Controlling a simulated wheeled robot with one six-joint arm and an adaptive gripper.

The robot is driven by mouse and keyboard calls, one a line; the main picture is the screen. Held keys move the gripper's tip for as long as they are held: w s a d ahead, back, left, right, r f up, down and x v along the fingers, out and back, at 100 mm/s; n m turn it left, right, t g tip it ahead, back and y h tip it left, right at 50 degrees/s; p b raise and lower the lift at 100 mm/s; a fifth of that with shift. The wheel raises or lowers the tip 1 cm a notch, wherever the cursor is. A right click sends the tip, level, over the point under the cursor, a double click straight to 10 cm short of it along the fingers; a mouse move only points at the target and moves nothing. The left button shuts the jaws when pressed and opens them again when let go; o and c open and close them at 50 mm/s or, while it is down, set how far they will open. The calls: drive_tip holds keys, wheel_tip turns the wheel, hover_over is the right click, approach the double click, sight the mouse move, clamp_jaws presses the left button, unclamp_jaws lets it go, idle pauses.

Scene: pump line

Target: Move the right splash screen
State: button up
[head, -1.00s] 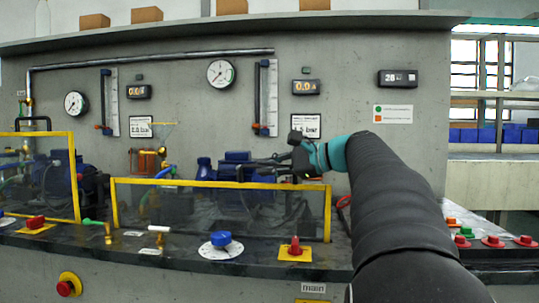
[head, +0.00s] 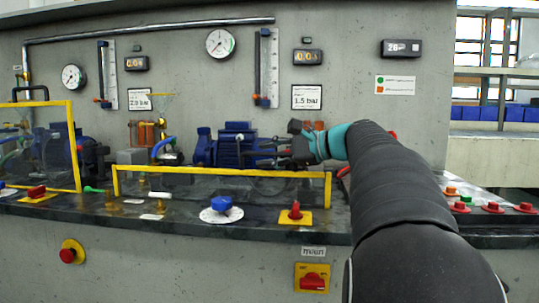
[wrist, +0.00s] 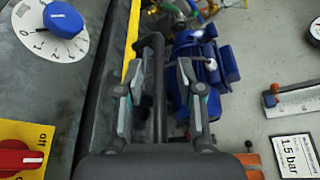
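My gripper (head: 262,156) is at the right half of the screen's top edge. In the wrist view my gripper (wrist: 157,75) is open, with its fingers on either side of the handle and visible gaps between. Whether a finger touches the frame cannot be told.
A blue pump (head: 237,148) stands behind the screen. A blue knob on a white dial (head: 221,208) and a red valve on a yellow plate (head: 295,216) sit in front. The left splash screen (head: 75,145) stands taller. Gauges and rulers hang on the wall.

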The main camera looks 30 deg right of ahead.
wheel_tip(320, 180, up, 10)
idle(0.7)
drive_tip(key=p+v, duration=0.6)
drive_tip(key=v, duration=1)
idle(1.5)
drive_tip(key=shift+r, duration=0.1)
idle(0.5)
